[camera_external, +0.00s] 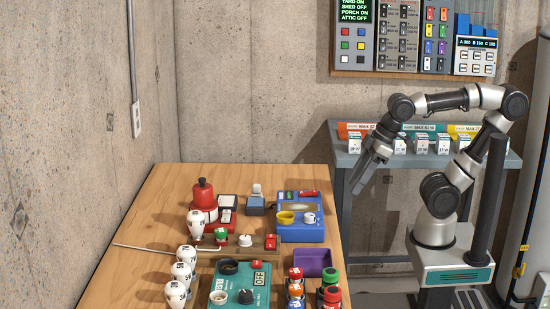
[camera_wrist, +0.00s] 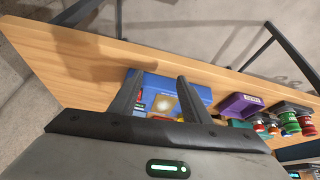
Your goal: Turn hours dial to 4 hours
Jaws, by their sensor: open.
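No dial in view has a readable hours marking, so I cannot tell which one is the hours dial. A blue device (camera_external: 301,235) farther back carries a white knob (camera_external: 309,218) and a yellow ring (camera_external: 286,218). My gripper (camera_external: 358,188) is open and empty, raised to the right of the table. In the wrist view my gripper (camera_wrist: 157,82) has its fingers apart, with the blue device (camera_wrist: 190,88) beyond them.
On the wooden table (camera_external: 150,210) stand several white bulbs (camera_external: 196,223), a red bottle-like object (camera_external: 203,195), a purple tray (camera_external: 312,262) and red and green capped jars (camera_external: 330,290). A shelf (camera_external: 345,158) stands behind. A control panel (camera_external: 418,38) hangs on the wall.

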